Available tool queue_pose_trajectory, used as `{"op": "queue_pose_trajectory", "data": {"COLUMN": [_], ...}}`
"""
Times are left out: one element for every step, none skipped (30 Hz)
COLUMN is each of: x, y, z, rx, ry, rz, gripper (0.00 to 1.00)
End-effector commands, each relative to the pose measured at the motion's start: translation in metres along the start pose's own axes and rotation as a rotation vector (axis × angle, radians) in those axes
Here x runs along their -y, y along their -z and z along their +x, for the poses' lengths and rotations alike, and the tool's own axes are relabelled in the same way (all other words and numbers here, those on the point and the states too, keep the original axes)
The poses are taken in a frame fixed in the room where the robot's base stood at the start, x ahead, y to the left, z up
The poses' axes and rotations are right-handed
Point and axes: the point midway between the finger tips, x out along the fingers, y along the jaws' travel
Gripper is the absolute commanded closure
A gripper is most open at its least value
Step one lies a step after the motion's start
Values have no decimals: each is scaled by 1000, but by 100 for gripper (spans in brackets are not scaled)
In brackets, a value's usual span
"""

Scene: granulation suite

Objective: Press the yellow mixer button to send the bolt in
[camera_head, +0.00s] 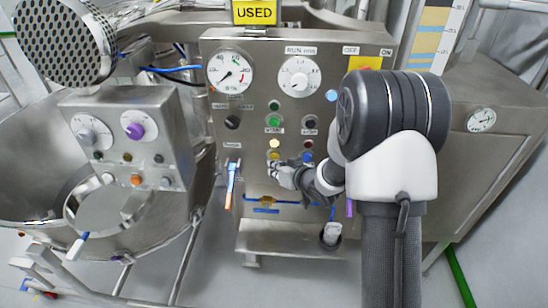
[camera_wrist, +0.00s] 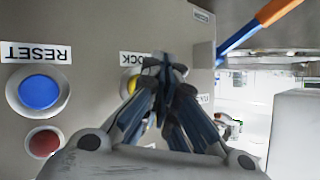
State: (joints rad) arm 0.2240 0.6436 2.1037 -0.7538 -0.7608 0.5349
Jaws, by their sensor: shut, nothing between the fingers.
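My gripper (camera_head: 273,168) is just below the lower one in the picture, shut and empty. In the wrist view, my gripper (camera_wrist: 165,62) covers much of a yellow button (camera_wrist: 131,83) beside a partly hidden label ending in "OCK". Whether the fingertips touch the panel is not clear. No label naming the mixer is readable, and no bolt can be made out.
A blue button (camera_wrist: 39,92) labelled RESET and a red button (camera_wrist: 43,143) are beside the yellow one. Above are a green button (camera_head: 273,121) and two gauges. An orange-and-blue handle (camera_head: 231,184) hangs left of my gripper. A steel bowl (camera_head: 30,160) stands far left.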

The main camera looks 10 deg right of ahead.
Motion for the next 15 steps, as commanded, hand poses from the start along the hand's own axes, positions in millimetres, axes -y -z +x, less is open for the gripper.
{"op": "queue_pose_trajectory", "data": {"x": [1, 2, 3, 4, 6, 8, 10, 11, 13, 15, 16, 18, 20, 21, 23], "y": [-1, -2, -4, -6, -7, -9, -11, -12, -14, -16, -17, -19, -20, -22, -24], "z": [-1, -2, -4, -6, -8, -10, -13, -15, -18, -20, -22, -25, -26, -28, -30], "rx": [0, 0, 1, 2, 1, 2, 1, 1, 2, 1, 0, 1, 1, 1, 2], "ry": [0, 0, 0, 0, 0, 0, 0, 0, 1, 1, 1, 0, 0, 0, 0], "rz": [0, 0, 0, 1, 1, 1, 1, 1, 0, 0, 0, 1, 1, 1, 0], "gripper": [100, 100, 100, 100, 100, 100, 100, 100, 100, 100, 100, 100, 100, 100, 100]}}
